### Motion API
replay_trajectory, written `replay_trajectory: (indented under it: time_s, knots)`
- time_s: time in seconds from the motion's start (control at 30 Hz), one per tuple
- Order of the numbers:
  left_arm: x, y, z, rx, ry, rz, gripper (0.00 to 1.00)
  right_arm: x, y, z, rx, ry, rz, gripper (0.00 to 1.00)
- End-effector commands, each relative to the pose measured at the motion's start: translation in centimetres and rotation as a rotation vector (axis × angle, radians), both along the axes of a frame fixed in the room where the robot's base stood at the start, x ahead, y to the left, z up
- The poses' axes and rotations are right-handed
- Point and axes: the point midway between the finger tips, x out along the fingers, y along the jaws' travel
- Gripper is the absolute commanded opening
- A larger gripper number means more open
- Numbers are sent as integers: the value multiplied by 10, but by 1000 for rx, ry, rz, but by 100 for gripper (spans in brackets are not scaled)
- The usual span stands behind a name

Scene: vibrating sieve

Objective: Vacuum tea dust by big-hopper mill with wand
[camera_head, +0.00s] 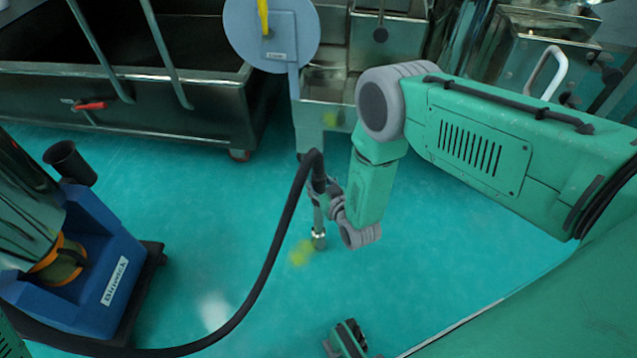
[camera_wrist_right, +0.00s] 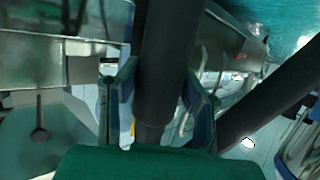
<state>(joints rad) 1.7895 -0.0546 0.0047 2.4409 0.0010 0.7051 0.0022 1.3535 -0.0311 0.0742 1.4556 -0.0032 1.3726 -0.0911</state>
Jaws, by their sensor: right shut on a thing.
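My right gripper (camera_head: 328,197) is shut on the vacuum wand (camera_head: 318,232), which hangs nearly upright with its metal tip low over the floor. In the right wrist view the dark wand (camera_wrist_right: 167,60) passes between the two fingers of the gripper (camera_wrist_right: 160,100). A small yellow-green dust patch (camera_head: 299,254) lies just left of the tip; whether they touch is unclear. A black hose (camera_head: 268,262) loops from the wand to the blue vacuum (camera_head: 92,262) at left. A green and dark part (camera_head: 347,341) at the bottom edge may be my left gripper; its jaws are unclear.
A steel machine (camera_head: 322,88) with a blue-grey disc (camera_head: 285,48) stands behind the wand, with another yellowish patch (camera_head: 331,119) near it. A large dark wheeled bin (camera_head: 190,115) is at back left. The teal floor (camera_head: 430,250) to the right is clear.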

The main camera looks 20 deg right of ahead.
Motion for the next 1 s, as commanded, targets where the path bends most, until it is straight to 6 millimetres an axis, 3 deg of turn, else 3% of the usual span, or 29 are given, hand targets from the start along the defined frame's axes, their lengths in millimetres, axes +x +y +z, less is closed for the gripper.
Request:
replay_trajectory:
  time_s: [0.27, 0.77, 1.0]
  knots:
    - [0, 0, -1, 0, 0, 0, 40, 2, 5, 1, 0, -3, 1, 4]
    - [0, 0, -8, 0, 0, 0, 40, 11, 41, 2, 0, -2, 1, 4]
    - [0, 0, -8, 0, 0, 0, 40, 12, 43, 3, 0, -2, 0, 4]
